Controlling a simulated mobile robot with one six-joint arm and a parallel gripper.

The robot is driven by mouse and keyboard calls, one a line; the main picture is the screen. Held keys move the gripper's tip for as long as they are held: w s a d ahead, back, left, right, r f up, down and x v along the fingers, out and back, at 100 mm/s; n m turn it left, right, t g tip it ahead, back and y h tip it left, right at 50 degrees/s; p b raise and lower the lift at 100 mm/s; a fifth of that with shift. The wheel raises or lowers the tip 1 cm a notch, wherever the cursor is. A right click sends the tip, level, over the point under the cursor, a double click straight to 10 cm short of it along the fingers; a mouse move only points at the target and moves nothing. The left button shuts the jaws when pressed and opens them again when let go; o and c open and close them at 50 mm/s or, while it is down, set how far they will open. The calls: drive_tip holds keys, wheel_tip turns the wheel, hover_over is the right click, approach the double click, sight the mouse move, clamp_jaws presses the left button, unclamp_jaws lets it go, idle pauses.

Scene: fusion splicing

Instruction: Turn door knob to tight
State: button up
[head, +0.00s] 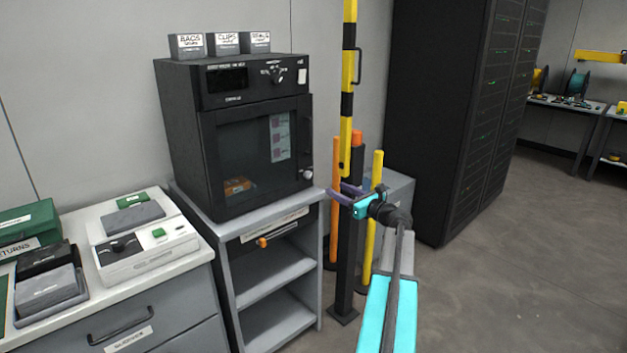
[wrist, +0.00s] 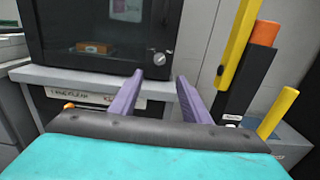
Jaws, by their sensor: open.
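The door knob (head: 306,174) is a small silver knob at the lower right of the black cabinet's door. It also shows in the wrist view (wrist: 159,58), above and beyond my fingertips. The black cabinet (head: 182,135) stands on a grey stand, and its windowed door (head: 245,150) looks closed. My gripper (head: 342,193) has purple fingers, is open and empty, and is to the right of the knob in the head view. In the wrist view the two fingers (wrist: 157,77) point toward the cabinet front, apart from the knob. I cannot tell the knob's setting.
A yellow and black striped post (head: 348,90) and orange and yellow bollards (head: 373,205) stand close by my gripper. The grey stand (head: 318,262) has open shelves. A white counter (head: 190,252) with devices is at the left. Open floor (head: 520,240) lies to the right.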

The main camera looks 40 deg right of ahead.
sight(310, 176)
drive_tip(key=shift+w, duration=0.1)
drive_tip(key=w, duration=0.9)
drive_tip(key=w+d+p, duration=0.1)
drive_tip(key=w, duration=0.3)
drive_tip(key=shift+w+f, duration=0.1)
drive_tip(key=shift+w, duration=0.2)
drive_tip(key=c, duration=1)
drive_tip(key=shift+c, duration=0.2)
